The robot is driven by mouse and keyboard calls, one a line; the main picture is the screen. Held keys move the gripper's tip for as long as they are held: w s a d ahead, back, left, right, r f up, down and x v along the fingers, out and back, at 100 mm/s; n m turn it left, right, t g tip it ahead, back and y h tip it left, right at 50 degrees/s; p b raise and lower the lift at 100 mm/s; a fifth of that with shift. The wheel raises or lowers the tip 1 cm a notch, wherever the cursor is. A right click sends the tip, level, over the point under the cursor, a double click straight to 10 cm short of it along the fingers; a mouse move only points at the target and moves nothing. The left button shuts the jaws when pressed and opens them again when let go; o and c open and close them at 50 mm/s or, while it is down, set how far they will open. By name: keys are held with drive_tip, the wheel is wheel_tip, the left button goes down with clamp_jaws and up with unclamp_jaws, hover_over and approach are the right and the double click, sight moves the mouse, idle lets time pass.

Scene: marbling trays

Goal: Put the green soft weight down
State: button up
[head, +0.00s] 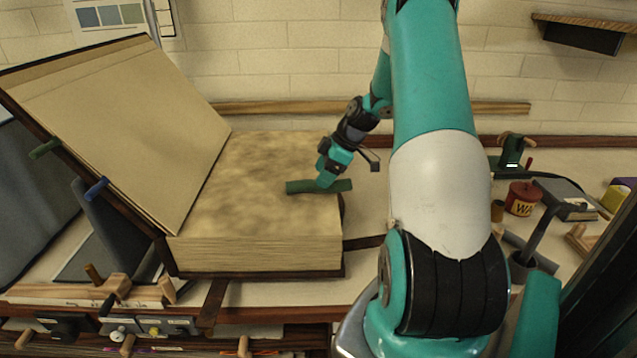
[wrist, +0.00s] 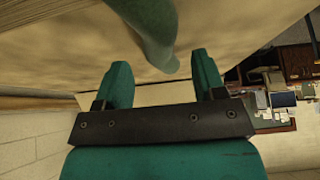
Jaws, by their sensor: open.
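The green soft weight (head: 299,187) is a dark green roll. It lies across the right-hand page of a large open book (head: 255,255), near that page's right edge. My gripper (head: 326,182) is right at the weight from above, its jaws open. In the wrist view the weight (wrist: 152,30) runs in from the top and its rounded end lies just beyond the gap between the spread fingers of my gripper (wrist: 161,60). A clear gap shows between the fingers, with nothing clamped. Whether a finger still touches the weight cannot be told.
The book's left side (head: 120,110) stands propped up at a slant, with green and blue pegs (head: 97,187) on its edge. A red tin (head: 522,198) and a grey box (head: 568,198) stand on the bench at the right. The page left of the weight is bare.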

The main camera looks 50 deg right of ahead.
drive_tip(key=b+v, duration=0.2)
drive_tip(key=v, duration=0.7)
drive_tip(key=w+a+r+g, duration=0.1)
drive_tip(key=a+r, duration=0.2)
drive_tip(key=a, duration=1.2)
drive_tip(key=w+a+r+g, duration=0.15)
drive_tip(key=a+r, duration=0.25)
drive_tip(key=a, duration=1)
drive_tip(key=s+a+m+g, duration=0.1)
drive_tip(key=s+a+g, duration=0.1)
drive_tip(key=s+a, duration=1.4)
drive_tip(key=shift+s+a, duration=0.4)
drive_tip(key=shift+s, duration=0.85)
drive_tip(key=shift+f, duration=0.1)
